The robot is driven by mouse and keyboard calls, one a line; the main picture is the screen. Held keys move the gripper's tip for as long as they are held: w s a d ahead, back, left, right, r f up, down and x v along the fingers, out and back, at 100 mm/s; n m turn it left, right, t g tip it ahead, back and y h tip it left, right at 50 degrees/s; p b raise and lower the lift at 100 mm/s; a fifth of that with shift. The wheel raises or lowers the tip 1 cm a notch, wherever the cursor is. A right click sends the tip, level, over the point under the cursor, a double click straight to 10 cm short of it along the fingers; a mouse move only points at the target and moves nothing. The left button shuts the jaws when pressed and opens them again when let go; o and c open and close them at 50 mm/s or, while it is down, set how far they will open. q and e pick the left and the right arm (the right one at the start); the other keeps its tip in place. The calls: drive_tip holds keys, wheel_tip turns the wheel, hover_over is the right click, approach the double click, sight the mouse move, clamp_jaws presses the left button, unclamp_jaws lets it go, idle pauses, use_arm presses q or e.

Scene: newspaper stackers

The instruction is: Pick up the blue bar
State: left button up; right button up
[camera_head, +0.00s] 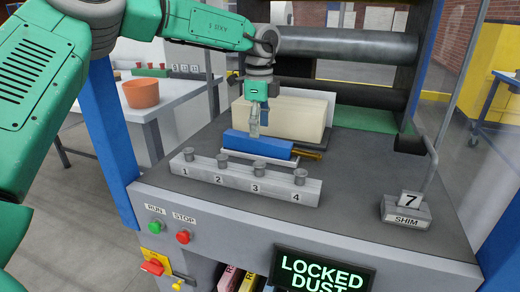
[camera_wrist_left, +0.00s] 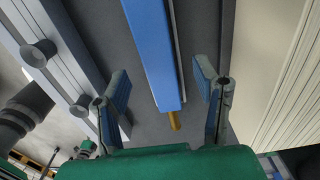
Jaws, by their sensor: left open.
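The blue bar (camera_head: 270,147) lies on the grey machine bed, with a brass rod end (camera_head: 308,155) at its right. In the left wrist view the blue bar (camera_wrist_left: 153,48) runs down from the top edge to its brass end (camera_wrist_left: 174,121). My left gripper (camera_head: 254,132) points down over the bar. In the left wrist view my left gripper (camera_wrist_left: 162,80) is open, with one finger to each side of the bar's end portion. I cannot tell whether the fingers touch it. My right gripper is not in view.
A numbered rail with grey knobs (camera_head: 245,182) stands in front of the bar. A cream block (camera_head: 283,117) stands behind it. A shim block marked 7 (camera_head: 407,210) stands at the right. Blue posts (camera_head: 110,140) and a grey roller (camera_head: 345,45) frame the bed.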

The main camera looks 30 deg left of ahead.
sight(263, 139)
use_arm(q)
drive_tip(key=f, duration=0.1)
drive_tip(key=f+b, duration=0.1)
drive_tip(key=f, duration=0.2)
drive_tip(key=shift+d+b, duration=0.25)
drive_tip(key=shift+b, duration=0.15)
drive_tip(key=shift+f, duration=0.45)
drive_tip(key=shift+a+r, duration=0.1)
drive_tip(key=shift+c, duration=1.2)
clamp_jaws()
wheel_tip(263, 139, up, 10)
drive_tip(key=p, duration=0.3)
drive_tip(key=shift+f, duration=0.25)
drive_tip(key=shift+h, duration=0.3)
drive_tip(key=f+b, duration=0.1)
drive_tip(key=f, duration=0.6)
drive_tip(key=shift+d+f, duration=0.1)
drive_tip(key=shift+d, duration=0.1)
drive_tip(key=shift+w+d+f+b, duration=0.1)
drive_tip(key=shift+f+b, duration=0.3)
drive_tip(key=shift+f, duration=0.55)
